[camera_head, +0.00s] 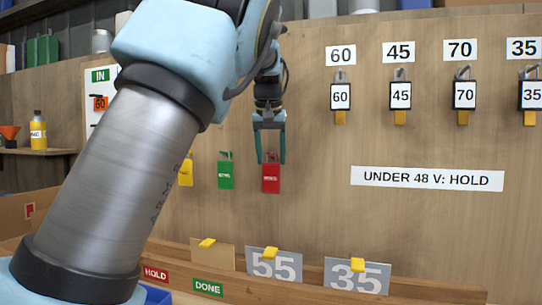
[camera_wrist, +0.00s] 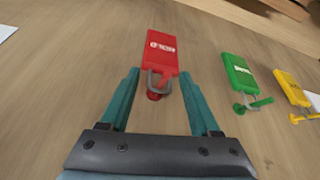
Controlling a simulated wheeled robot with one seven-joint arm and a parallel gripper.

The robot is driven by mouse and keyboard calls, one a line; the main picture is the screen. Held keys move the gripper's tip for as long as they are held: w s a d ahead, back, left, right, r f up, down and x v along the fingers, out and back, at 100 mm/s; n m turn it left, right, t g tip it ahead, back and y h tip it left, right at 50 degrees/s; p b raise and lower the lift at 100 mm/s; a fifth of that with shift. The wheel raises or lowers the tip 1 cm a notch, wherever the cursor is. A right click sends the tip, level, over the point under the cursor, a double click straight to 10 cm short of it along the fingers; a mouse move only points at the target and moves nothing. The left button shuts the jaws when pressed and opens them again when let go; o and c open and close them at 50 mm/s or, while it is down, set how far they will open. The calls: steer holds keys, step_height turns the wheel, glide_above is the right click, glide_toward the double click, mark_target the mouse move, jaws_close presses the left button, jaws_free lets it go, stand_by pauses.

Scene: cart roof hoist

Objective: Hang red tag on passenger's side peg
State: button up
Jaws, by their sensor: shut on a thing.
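The red tag (camera_head: 271,179) is at the wood board, right of the green tag (camera_head: 225,175) and the yellow tag (camera_head: 186,172). It also shows in the wrist view (camera_wrist: 160,51), with a wire loop at a red peg (camera_wrist: 154,95). Whether the loop is still around the peg is hard to tell. My gripper (camera_head: 269,161) reaches down over the red tag from above, its teal fingers on either side; it is shut on the tag. In the wrist view the green tag (camera_wrist: 239,74) and yellow tag (camera_wrist: 291,88) are beside it. No label reading passenger's side is visible.
Numbered tags with locks, such as the 60 tag (camera_head: 340,97), hang high at right. A sign (camera_head: 427,179) reads UNDER 48 V: HOLD. Cards, including the 55 card (camera_head: 273,265), stand along a ledge below, near HOLD and DONE (camera_head: 208,287) labels. An IN board (camera_head: 101,105) is at left.

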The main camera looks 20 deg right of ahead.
jaws_close()
steer(key=shift+r+p, duration=0.4)
steer(key=shift+p, duration=0.05)
steer(key=shift+s+a, duration=0.1)
stand_by(0.4)
steer(key=shift+s+a+r+b, duration=0.3)
steer(key=shift+s+a+b, duration=0.25)
steer(key=shift+s+a, duration=0.25)
steer(key=shift+s+a+r+b, duration=0.25)
steer(key=shift+s+a+b, duration=0.35)
steer(key=shift+s, duration=0.3)
steer(key=shift+s+a, duration=0.1)
steer(key=shift+s+a+b, duration=1.55)
steer(key=shift+s+b, duration=0.05)
steer(key=shift+s, duration=0.25)
